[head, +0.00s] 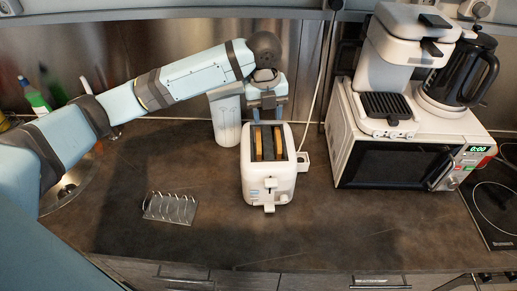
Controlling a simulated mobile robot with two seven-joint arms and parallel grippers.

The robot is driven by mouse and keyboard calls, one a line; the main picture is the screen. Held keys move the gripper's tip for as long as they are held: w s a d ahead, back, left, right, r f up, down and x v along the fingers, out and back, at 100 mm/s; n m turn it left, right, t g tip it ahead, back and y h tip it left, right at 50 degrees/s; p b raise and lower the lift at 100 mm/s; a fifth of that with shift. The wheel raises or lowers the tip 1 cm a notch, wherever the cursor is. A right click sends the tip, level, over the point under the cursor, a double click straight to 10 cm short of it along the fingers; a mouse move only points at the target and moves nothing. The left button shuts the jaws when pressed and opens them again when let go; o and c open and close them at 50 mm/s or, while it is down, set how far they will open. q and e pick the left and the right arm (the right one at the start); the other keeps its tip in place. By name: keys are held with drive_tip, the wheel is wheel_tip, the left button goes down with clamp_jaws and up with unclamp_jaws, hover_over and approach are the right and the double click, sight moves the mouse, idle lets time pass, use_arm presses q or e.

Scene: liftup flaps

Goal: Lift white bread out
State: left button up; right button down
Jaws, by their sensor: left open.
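A white toaster (268,183) stands upright on the dark counter in the middle of the head view. Two slices of bread sit in its slots, a left slice (258,143) and a right slice (278,143), with only their upper edges showing. My left gripper (267,114) points down at the back end of the toaster, behind the slices as seen here. Its fingers are open, with no bread between them. Whether the fingertips touch the toaster I cannot tell. My right gripper is not in view.
A microwave (405,160) with a coffee maker (388,70) on top is on the right. The front counter is mostly clear.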

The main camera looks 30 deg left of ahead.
sight(258, 136)
use_arm(q)
wheel_tip(258, 136, up, 3)
drive_tip(key=a+m, duration=0.1)
drive_tip(key=a, duration=0.2)
drive_tip(key=shift+y, duration=0.3)
drive_tip(key=f, duration=0.5)
drive_tip(key=w+f+p, duration=0.1)
drive_tip(key=f, duration=0.2)
drive_tip(key=shift+d+f, duration=0.1)
wheel_tip(258, 136, down, 4)
drive_tip(key=shift+s+f+p, duration=0.1)
drive_tip(key=shift+f+p, duration=0.05)
drive_tip(key=shift+p, duration=0.55)
drive_tip(key=shift+f, duration=0.45)
drive_tip(key=shift+c, duration=0.3)
drive_tip(key=c, duration=0.8)
